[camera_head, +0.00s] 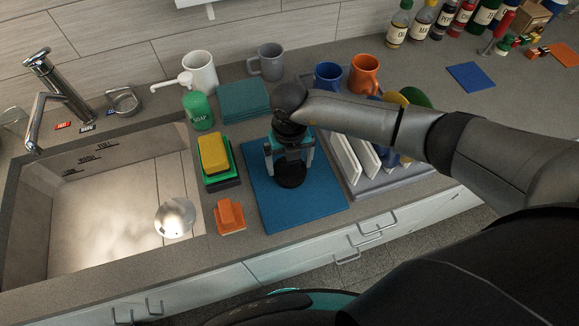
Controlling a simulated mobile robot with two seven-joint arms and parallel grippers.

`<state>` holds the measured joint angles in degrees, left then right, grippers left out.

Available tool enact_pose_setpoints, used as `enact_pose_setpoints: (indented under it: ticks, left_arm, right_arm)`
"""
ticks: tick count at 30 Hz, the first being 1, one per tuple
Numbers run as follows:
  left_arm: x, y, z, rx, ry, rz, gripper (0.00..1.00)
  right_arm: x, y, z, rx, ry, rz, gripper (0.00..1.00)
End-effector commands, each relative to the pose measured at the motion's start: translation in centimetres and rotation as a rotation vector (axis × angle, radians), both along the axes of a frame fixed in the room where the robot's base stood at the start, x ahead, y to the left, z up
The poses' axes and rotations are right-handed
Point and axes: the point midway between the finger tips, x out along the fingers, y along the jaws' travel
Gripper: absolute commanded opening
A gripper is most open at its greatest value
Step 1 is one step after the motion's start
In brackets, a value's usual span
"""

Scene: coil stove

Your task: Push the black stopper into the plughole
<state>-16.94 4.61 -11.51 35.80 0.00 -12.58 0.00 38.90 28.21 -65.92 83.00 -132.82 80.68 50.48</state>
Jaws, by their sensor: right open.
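A black round object, which looks like the stopper (290,178), sits on the blue mat (325,205) on the counter right of the sink. My right gripper (290,158) points down over it, with its teal fingers open on either side of the stopper's upper part. I cannot tell whether the fingers touch it. The sink basin (95,215) is at the left. I cannot make out the plughole in it. My left gripper is not in view.
A shiny silver dome (175,217) is at the basin's right side. A yellow sponge (213,153), an orange block (230,215) and a green soap bottle (197,110) stand between sink and mat. A dish rack (390,185) is close on the right. A tap (60,90) rises behind the basin.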

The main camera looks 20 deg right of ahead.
Motion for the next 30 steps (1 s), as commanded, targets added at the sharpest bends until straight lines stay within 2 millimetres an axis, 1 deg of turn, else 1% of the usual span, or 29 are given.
enact_pose_setpoints:
  ticks: [7,8,30]
  left_arm:
    - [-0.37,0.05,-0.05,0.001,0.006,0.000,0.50]
    - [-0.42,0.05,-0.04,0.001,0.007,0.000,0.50]
    - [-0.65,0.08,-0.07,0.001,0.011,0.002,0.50]
  right_arm:
    - [0.03,0.02,-0.20,0.000,-0.001,0.001,1.00]
    - [0.03,0.02,-0.20,0.000,-0.001,0.001,0.98]
    - [0.06,-0.01,-0.14,0.000,-0.001,0.000,0.14]
